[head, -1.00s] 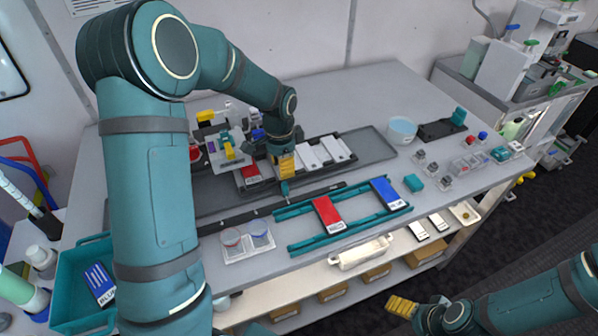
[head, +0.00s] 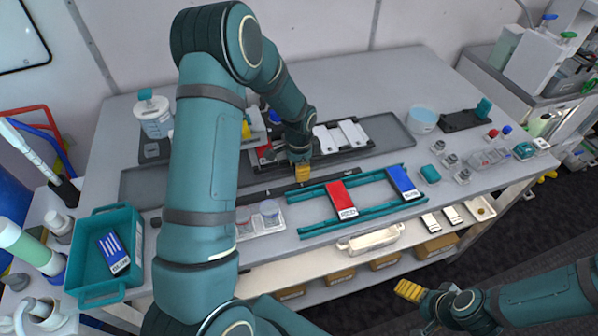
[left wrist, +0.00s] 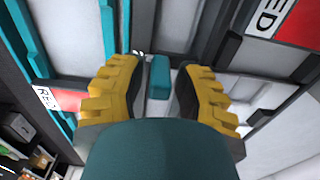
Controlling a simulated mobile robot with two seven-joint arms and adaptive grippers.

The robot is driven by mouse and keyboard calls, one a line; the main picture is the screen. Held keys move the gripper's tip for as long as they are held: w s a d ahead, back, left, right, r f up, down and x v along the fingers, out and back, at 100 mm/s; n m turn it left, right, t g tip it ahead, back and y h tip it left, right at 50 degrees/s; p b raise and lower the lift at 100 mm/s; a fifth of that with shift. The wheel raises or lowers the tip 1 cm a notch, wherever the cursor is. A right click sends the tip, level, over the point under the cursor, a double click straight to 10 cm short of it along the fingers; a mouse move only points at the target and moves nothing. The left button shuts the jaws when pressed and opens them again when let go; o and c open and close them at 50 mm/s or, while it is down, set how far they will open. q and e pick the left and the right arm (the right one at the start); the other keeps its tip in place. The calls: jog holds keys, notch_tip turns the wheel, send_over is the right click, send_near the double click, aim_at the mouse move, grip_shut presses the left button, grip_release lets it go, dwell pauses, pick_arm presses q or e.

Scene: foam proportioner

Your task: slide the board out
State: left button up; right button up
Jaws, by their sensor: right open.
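My left gripper (head: 299,173) reaches down at the front of the black rack, close to the teal rails. In the left wrist view its yellow fingers (left wrist: 157,88) stand apart with a small teal tab (left wrist: 158,76) in the gap, and the tab looks clear of both. A board with a red label (head: 264,153) lies in the rack, partly hidden by my left arm; its RED label (left wrist: 285,18) shows in the left wrist view. My right gripper (head: 408,291) is open and empty, low in front of the table.
Teal rails (head: 365,205) carry a red card (head: 341,199) and a blue card (head: 402,182). White boards (head: 340,135) lie in the rack. Two small cups (head: 257,217) stand on a white tray left of the rails. A teal bin (head: 85,278) is at the left.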

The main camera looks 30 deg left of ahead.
pick_arm(q)
jog(key=shift+f, duration=0.75)
grip_shut()
jog(key=shift+w+d, duration=0.3)
jog(key=shift+d, duration=0.05)
jog(key=w+d+b, duration=0.1)
jog(key=w+d, duration=0.1)
jog(key=w, duration=0.1)
jog(key=w+d+b, duration=0.1)
jog(key=w+d, duration=0.2)
jog(key=w+d+b, duration=0.1)
jog(key=w+d, duration=0.2)
jog(key=w, duration=0.1)
jog(key=shift+d+f, duration=0.15)
jog(key=shift+d, duration=0.1)
jog(key=shift+w+d, duration=0.4)
pick_arm(e)
jog(key=f, duration=0.1)
jog(key=w+f, duration=0.1)
jog(key=d+f, duration=0.1)
jog(key=shift+w+f, duration=0.2)
jog(key=shift+f, duration=0.05)
